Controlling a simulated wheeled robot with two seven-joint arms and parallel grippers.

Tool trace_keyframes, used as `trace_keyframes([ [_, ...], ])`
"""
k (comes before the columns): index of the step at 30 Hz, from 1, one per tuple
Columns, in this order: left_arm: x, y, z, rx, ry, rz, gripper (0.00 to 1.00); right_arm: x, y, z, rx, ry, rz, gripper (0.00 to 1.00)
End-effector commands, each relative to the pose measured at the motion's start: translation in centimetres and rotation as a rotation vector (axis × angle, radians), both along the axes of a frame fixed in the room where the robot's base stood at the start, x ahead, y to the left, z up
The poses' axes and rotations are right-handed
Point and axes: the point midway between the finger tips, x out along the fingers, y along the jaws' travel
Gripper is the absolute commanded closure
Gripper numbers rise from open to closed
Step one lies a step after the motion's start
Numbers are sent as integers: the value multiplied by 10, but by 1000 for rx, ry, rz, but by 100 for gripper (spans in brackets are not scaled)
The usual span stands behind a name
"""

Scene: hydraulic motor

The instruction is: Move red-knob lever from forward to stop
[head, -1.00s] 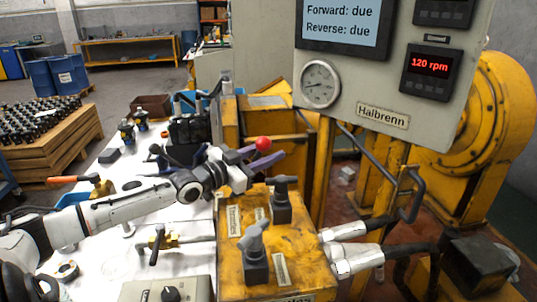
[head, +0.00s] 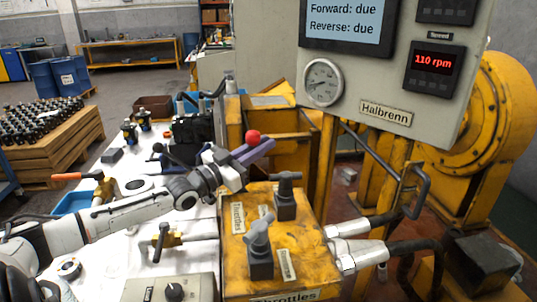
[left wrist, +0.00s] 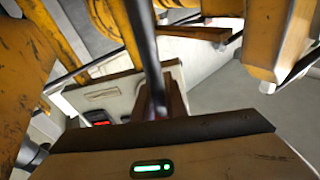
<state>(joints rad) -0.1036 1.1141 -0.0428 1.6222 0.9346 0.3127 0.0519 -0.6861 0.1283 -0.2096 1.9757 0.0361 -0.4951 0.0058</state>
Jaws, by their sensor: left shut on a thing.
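The red-knob lever shows its round red knob (head: 253,136) in the head view, above the yellow valve block. My left gripper (head: 252,151), with purple fingers, is shut on the lever just below the knob. The fingers hide most of the lever's shaft. In the left wrist view a dark rod (left wrist: 147,45) runs down to my gripper, and the knob is not visible there. The red readout (head: 433,61) on the panel shows 110 rpm. My right gripper is not in view.
Two grey throttle handles, front (head: 259,245) and rear (head: 287,195), stand on the yellow block (head: 285,245) close to my left gripper. The grey Halbrenn panel (head: 455,105) with a round gauge (head: 323,82) rises behind. A cluttered white bench (head: 115,250) lies left.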

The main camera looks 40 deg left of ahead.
Motion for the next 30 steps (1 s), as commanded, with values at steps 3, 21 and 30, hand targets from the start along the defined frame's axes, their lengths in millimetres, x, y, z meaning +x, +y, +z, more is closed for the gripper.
trace_keyframes([
  [3,-8,12,3,-82,-97,2,100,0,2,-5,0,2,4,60],
  [21,-18,19,10,-136,-167,0,70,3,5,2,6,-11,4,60],
  [30,-19,19,10,-135,-167,0,70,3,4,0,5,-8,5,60],
])
